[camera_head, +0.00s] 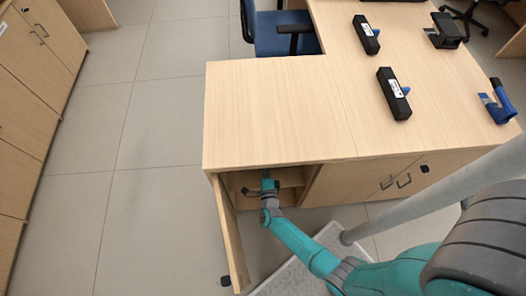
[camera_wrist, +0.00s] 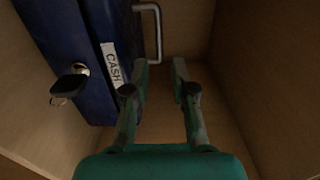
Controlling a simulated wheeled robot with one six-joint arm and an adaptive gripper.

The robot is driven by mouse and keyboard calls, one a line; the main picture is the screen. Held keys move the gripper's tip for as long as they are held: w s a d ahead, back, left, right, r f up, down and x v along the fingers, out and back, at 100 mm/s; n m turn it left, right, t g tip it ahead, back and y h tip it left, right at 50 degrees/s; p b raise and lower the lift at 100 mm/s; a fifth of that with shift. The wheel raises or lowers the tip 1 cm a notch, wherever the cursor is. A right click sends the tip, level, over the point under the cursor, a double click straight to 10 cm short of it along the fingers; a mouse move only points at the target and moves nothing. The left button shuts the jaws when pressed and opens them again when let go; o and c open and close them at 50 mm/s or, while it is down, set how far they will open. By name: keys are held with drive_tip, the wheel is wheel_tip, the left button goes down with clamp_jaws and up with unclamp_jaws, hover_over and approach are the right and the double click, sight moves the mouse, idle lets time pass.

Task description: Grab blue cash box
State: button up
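The blue cash box (camera_wrist: 75,50) stands inside the cabinet, on the left of the wrist view. It carries a white "CASH" label, a lock with a key in it, and a grey metal handle (camera_wrist: 158,35). My gripper (camera_wrist: 163,72) is open, its two fingers apart with nothing clearly held between them. The fingertips are close to the lower end of the handle; I cannot tell whether they touch it. In the head view my gripper (camera_head: 267,177) reaches into the open cabinet (camera_head: 290,178) under the counter, and the box is hidden there.
The open cabinet door (camera_head: 230,235) stands along the left of my arm. Wooden walls (camera_wrist: 240,80) closely surround my gripper. The counter top (camera_head: 275,110) overhangs the cabinet and holds black devices (camera_head: 393,95). A blue chair (camera_head: 285,35) stands behind. Floor on the left is clear.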

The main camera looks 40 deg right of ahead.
drive_tip(key=x, duration=0.5)
drive_tip(key=shift+w+d, duration=0.2)
drive_tip(key=shift+x, duration=2.25)
drive_tip(key=shift+d+f, duration=0.1)
drive_tip(key=shift+s, duration=0.1)
clamp_jaws()
